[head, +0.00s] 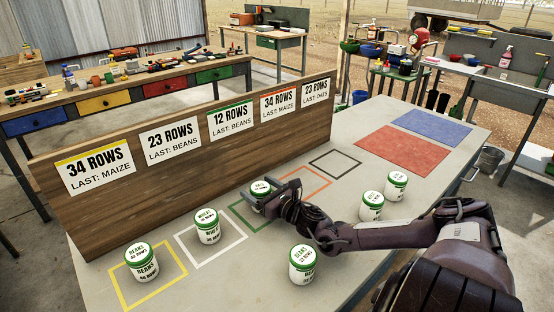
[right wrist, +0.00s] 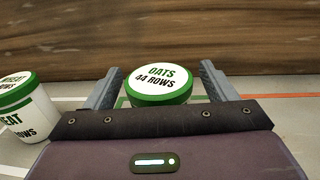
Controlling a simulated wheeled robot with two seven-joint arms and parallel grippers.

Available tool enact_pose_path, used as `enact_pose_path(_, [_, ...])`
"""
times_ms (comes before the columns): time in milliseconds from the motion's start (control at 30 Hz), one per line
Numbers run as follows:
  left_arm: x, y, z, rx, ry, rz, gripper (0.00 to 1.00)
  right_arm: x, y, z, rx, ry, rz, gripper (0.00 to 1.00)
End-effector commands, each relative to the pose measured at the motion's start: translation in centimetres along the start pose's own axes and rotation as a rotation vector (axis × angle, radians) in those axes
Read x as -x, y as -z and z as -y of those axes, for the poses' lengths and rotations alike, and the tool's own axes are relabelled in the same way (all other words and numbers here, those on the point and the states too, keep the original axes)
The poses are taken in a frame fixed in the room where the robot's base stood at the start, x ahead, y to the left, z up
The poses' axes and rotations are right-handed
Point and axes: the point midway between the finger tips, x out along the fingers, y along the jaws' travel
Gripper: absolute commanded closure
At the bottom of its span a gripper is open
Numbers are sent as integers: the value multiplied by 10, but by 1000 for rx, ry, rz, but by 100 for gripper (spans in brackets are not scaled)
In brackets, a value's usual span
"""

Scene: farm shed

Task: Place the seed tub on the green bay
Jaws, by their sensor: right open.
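My right gripper (head: 264,201) is at the green bay (head: 236,216), an outlined square on the table. A white seed tub with a green lid (head: 260,187) stands there, partly hidden by the gripper. In the right wrist view its lid reads "OATS 44 ROWS" (right wrist: 160,82). The tub looks upright, between the two open fingers of the right gripper (right wrist: 162,88), with a visible gap on each side. Green line shows beside the tub in that view (right wrist: 119,103). The left gripper is not in view.
A beans tub (head: 140,262) stands in the yellow bay and a wheat tub (head: 207,226) in the white bay. A beans tub (head: 302,264) and two others (head: 371,206) (head: 396,186) stand loose. A wooden sign board (head: 200,173) rises behind the bays. The black bay (head: 335,164) is empty.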

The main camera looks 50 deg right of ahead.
Motion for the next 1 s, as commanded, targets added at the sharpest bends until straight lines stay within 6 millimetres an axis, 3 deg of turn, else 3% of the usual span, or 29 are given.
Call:
enact_pose_path(500, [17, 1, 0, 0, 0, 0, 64, 89, -1, -1, 1, -4, -4, 22])
enact_pose_path(700, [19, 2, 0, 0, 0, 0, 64, 102, -1, 0, 0, -3, -1, 22])
enact_pose_path(1000, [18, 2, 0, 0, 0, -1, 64, 103, -1, 0, -1, -2, 1, 22])
